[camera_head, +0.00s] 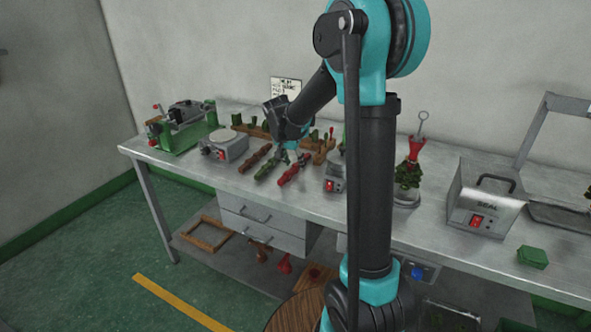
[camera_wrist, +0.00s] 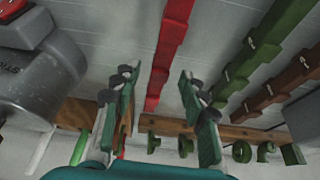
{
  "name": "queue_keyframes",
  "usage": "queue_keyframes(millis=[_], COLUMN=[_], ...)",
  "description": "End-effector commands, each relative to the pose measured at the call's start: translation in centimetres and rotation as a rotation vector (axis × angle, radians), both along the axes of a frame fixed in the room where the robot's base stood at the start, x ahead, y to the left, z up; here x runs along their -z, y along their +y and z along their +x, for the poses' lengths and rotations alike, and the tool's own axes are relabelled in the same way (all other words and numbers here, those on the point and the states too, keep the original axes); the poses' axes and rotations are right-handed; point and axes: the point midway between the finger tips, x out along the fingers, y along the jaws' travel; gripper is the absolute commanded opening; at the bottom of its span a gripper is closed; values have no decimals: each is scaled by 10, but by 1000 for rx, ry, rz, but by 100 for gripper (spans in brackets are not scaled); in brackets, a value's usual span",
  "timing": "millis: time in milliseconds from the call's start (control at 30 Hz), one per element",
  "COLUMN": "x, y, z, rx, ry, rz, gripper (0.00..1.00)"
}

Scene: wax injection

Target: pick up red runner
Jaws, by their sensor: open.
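The red runner (camera_head: 295,170) is a long stepped bar lying on the workbench, rightmost of three runners in the head view. In the wrist view the red runner (camera_wrist: 168,50) extends from the top edge down to between the fingertips. My gripper (camera_head: 288,152) is open above the bench, close to the far end of the red runner. In the wrist view my gripper (camera_wrist: 158,82) has a finger on each side of the runner, with nothing held. Whether the fingers touch it I cannot tell.
A green runner (camera_head: 269,166) and a brown runner (camera_head: 255,158) lie left of the red one. A wooden rack (camera_wrist: 225,131) with green pieces stands behind. A grey device (camera_wrist: 35,72) sits close by in the wrist view. A round-topped machine (camera_head: 226,143) stands left.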

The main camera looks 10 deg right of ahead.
Motion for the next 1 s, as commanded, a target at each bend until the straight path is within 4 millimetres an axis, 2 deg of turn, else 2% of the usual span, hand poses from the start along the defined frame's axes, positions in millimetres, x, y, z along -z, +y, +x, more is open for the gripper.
queue_keyframes(millis=[133, 367, 700, 1000], x=[11, 12, 12, 12], y=[-3, -3, -3, -3], z=[4, 4, 4, 4], rx=[0, 0, 0, 0], ry=[0, 0, 0, 0], rz=[0, 0, 0, 0], gripper=[43, 43, 2, 0])
